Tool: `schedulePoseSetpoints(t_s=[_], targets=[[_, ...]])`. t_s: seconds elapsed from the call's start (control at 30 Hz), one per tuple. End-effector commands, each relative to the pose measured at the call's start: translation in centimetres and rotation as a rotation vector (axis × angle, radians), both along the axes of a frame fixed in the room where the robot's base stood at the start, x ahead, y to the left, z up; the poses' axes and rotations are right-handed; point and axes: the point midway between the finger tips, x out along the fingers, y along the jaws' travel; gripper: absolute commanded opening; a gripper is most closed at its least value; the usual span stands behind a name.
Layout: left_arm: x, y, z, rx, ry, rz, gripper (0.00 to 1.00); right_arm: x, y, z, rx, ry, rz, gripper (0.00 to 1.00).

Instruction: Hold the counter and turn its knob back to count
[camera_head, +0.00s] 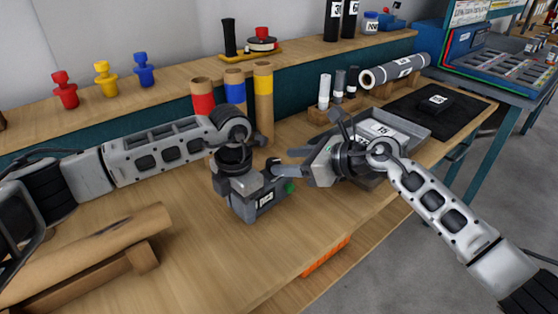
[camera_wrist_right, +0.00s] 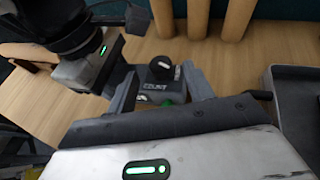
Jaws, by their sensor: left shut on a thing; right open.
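The counter is a small dark grey box (camera_head: 265,201) with a white label, standing on the wooden bench. In the right wrist view the counter (camera_wrist_right: 152,87) shows the word COUNT, a black knob with a white mark (camera_wrist_right: 160,69) and a green button (camera_wrist_right: 167,103). My left gripper (camera_head: 245,200) is shut on the counter from its left side; its fingertips are mostly hidden. My right gripper (camera_head: 284,163) is open beside the counter's right. In the wrist view the fingers of my right gripper (camera_wrist_right: 162,90) stand either side of the knob, apart from it.
Red, blue and yellow-banded tubes (camera_head: 235,90) stand behind the counter. A grey tray (camera_head: 412,128) lies right of it, partly behind my right arm. A brown roll on a wooden stand (camera_head: 100,250) is at the front left. Bare bench lies in front of the counter.

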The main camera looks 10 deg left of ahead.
Motion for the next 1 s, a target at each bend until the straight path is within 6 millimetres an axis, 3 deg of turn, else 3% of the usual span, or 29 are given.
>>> schedulePoseSetpoints(t_s=[0.2,0.6,0.77,1.0], targets=[[0.0,0.0,0.1,-0.001,-0.001,0.001,0.19,0.7,2.4,-1.0,0.0,0.001,0.0,0.52],[0.0,0.0,0.0,-0.001,-0.001,0.0,0.19,0.8,3.0,-1.3,-0.001,-0.001,-0.001,0.52],[0.0,0.0,0.0,-0.001,-0.001,0.0,0.19,0.8,2.9,-1.3,-0.001,0.0,-0.001,0.07],[0.0,0.0,0.0,-0.001,-0.001,0.0,0.19,0.8,2.9,-1.3,-0.007,-0.001,-0.025,0.07]])
